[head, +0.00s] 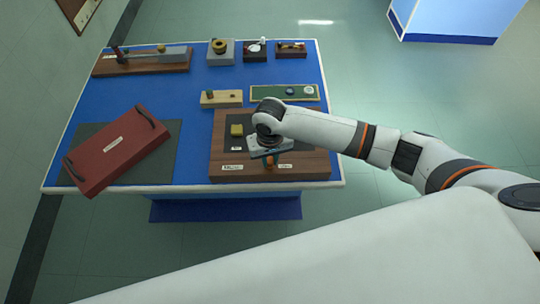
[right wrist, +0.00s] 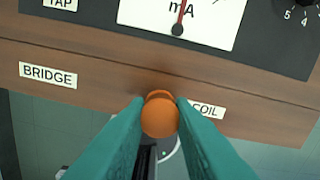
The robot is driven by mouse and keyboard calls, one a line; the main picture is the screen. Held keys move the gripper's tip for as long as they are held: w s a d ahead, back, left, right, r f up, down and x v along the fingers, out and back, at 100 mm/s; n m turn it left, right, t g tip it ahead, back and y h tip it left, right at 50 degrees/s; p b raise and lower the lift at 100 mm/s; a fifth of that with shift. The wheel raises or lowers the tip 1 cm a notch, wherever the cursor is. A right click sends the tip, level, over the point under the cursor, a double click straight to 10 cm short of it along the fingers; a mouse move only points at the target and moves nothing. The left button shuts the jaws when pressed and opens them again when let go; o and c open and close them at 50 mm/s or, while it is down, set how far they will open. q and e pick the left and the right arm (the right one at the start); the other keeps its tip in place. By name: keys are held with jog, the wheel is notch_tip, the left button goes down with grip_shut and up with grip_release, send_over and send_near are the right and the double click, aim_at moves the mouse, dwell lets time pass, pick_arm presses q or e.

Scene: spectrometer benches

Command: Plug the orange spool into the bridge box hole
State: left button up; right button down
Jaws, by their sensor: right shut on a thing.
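The bridge box (head: 312,163) is a wooden box with dark panels at the front right of the blue table. In the right wrist view its wooden front (right wrist: 110,73) carries a BRIDGE label and a COIL label. My right gripper (head: 266,153) is over the box's front edge. In the right wrist view its teal fingers (right wrist: 160,107) are shut on the orange spool (right wrist: 160,118), between the two labels. The spool (head: 269,162) shows below the gripper in the head view. The hole is hidden, and I cannot tell whether the spool is in it. My left gripper is out of view.
A red box with handles (head: 115,150) lies on a dark mat at the left of the blue table (head: 190,95). A small wooden block (head: 221,99) and a green board (head: 270,93) lie behind the bridge box. Several instruments line the back edge.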

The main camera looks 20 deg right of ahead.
jog(key=shift+f, duration=0.25)
dwell(0.4)
jog(key=shift+f, duration=0.25)
jog(key=c, duration=1.3)
grip_release()
jog(key=shift+o, duration=0.5)
jog(key=o, duration=0.4)
jog(key=shift+o, duration=0.2)
